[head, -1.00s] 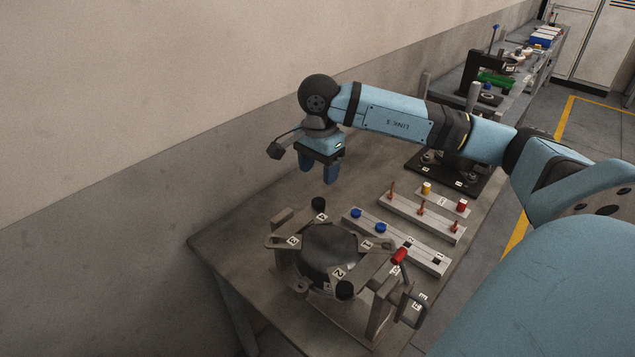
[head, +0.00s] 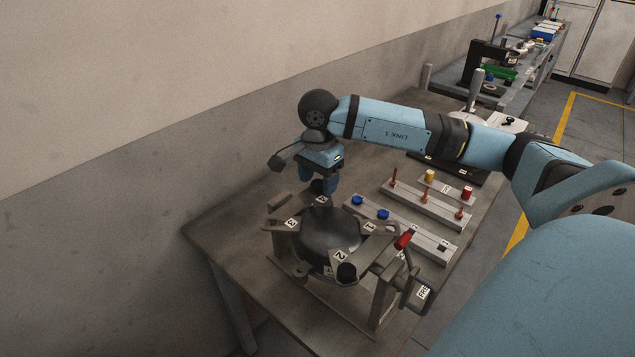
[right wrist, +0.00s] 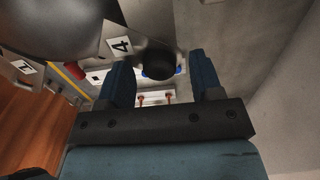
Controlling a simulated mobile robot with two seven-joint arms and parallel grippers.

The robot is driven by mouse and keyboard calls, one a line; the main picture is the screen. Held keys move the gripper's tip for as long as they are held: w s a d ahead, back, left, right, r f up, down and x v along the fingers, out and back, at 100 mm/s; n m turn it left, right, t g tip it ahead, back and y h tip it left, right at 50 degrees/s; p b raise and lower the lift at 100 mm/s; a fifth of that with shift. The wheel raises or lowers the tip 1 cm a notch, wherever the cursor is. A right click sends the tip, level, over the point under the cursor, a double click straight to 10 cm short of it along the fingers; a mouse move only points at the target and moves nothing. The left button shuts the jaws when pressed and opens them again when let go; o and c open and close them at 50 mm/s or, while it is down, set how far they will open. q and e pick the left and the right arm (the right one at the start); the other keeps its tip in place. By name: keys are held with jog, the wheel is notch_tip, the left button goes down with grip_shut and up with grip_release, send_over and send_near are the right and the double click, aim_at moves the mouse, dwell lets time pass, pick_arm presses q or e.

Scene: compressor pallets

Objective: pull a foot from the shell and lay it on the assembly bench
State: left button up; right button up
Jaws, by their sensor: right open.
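The dark round shell (head: 330,232) sits in a clamp fixture on the assembly bench (head: 222,232), with numbered arms around it. A black foot (head: 347,271) shows by label 2. Another black foot (right wrist: 158,62) by label 4 shows in the right wrist view. My right gripper (head: 317,187) is open at the shell's far side, by label 4. In the right wrist view its blue fingers (right wrist: 162,82) stand either side of that foot, with gaps visible, apparently not gripping it. In the head view the fingers mostly hide this foot. My left gripper is not in view.
A red-handled clamp (head: 403,240) stands at the fixture's right. A grey rack with blue caps (head: 383,214) and a rack with orange pegs (head: 426,205) lie to the right. The wall is close behind. The bench's left part is bare.

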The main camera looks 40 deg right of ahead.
aim_at(319, 183)
dwell(0.5)
jog(key=shift+b, duration=0.4)
dwell(0.6)
jog(key=shift+c, duration=0.2)
grip_shut()
jog(key=shift+r, duration=0.1)
jog(key=shift+r+p, duration=1.4)
jog(key=shift+r, duration=1.55)
